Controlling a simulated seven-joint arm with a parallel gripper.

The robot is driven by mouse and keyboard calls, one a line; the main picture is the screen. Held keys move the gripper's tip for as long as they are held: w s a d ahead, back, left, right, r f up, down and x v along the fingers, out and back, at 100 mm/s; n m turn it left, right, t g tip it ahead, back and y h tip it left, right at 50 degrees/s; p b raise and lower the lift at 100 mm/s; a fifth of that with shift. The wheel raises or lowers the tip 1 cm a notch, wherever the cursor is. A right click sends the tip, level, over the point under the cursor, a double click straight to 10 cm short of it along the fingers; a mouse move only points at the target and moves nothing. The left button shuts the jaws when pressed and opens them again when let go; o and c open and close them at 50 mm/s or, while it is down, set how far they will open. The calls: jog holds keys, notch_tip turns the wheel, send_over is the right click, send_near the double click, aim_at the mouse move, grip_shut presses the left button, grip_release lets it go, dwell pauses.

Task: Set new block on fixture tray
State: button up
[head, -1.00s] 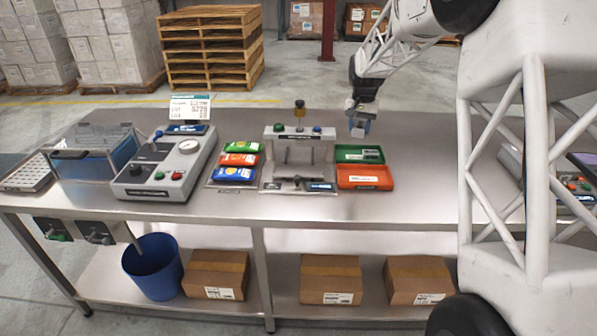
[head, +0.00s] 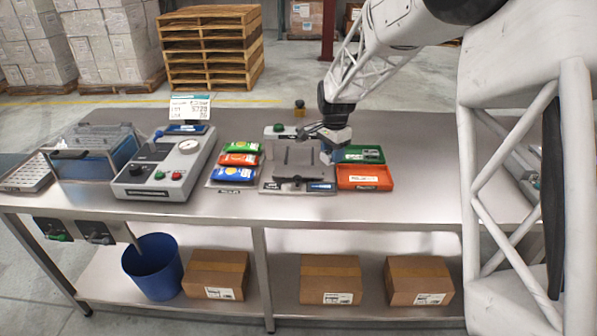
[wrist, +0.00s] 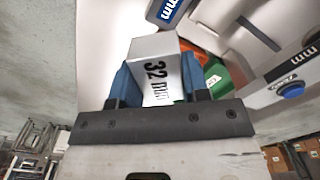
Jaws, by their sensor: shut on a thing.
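My gripper (head: 326,157) is at the right side of the grey fixture (head: 266,178), in front of its upper crossbar. In the wrist view my gripper (wrist: 157,82) has its blue fingers shut on a silver-white block (wrist: 154,50) marked "32 mm". The block sits upright between the fingers. In the head view the block is too small and covered to make out clearly. The fixture's grey tray (head: 296,158) lies at its middle, and my gripper and wrist hide part of the fixture's right side.
A green tray (head: 372,154) and an orange tray (head: 364,182) lie right of the fixture. The bench is clear further right.

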jog(key=s+a+f+m, duration=0.4)
jog(key=s+a+m, duration=0.2)
jog(key=s+m, duration=0.1)
jog(key=shift+s+a+f+m, duration=0.25)
jog(key=shift+s+f+m, duration=0.05)
jog(key=shift+s, duration=0.3)
send_over(299, 170)
jog(key=shift+s+f, duration=0.1)
jog(key=shift+f, duration=0.6)
dwell(0.5)
jog(key=shift+f, duration=1.75)
jog(key=shift+f, duration=0.2)
jog(key=o, duration=1)
jog(key=shift+o, duration=0.2)
